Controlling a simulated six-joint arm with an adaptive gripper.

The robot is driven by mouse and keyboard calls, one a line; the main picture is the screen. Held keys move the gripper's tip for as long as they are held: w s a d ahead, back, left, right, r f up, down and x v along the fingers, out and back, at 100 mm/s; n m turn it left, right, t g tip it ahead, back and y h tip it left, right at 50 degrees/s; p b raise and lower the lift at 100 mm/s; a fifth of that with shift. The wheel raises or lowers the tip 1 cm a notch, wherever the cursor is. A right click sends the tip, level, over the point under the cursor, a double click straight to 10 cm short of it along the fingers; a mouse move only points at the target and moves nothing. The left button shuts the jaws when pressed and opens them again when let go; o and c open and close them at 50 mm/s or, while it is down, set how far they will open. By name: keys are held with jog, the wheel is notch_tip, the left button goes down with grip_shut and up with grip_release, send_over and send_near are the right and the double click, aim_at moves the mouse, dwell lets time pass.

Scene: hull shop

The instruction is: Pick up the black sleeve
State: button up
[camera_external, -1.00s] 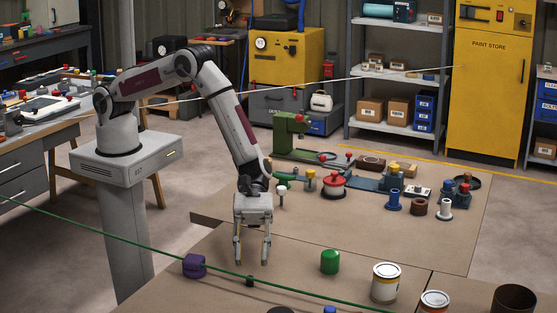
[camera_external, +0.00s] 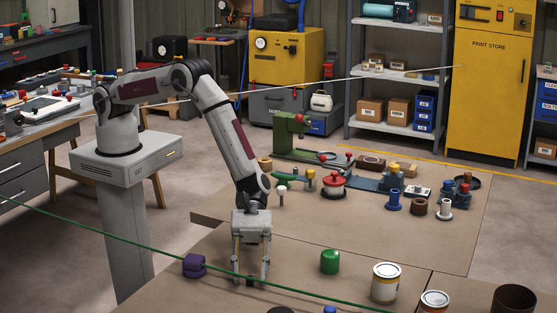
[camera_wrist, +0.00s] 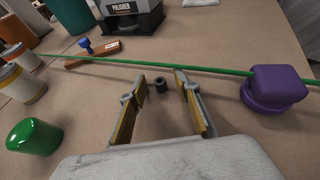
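My gripper (camera_wrist: 159,92) is open and empty, with yellow pads on the inner faces. In the external view my gripper (camera_external: 250,274) points down, low over the front bench. The sleeve is hard to make out there, around the fingertips and the green line.
A taut green line (camera_wrist: 120,63) crosses just beyond the sleeve. A purple knob-like object (camera_wrist: 275,90) stands right and a green capped cylinder (camera_wrist: 35,136) left in the wrist view. Paint cans (camera_external: 386,284) stand farther right in the external view. Bench around the sleeve is clear.

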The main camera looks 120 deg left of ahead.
dwell(0.3)
grip_shut()
jog(key=shift+r, duration=0.1)
notch_tip(320, 180, up, 10)
dwell(0.8)
dwell(1.0)
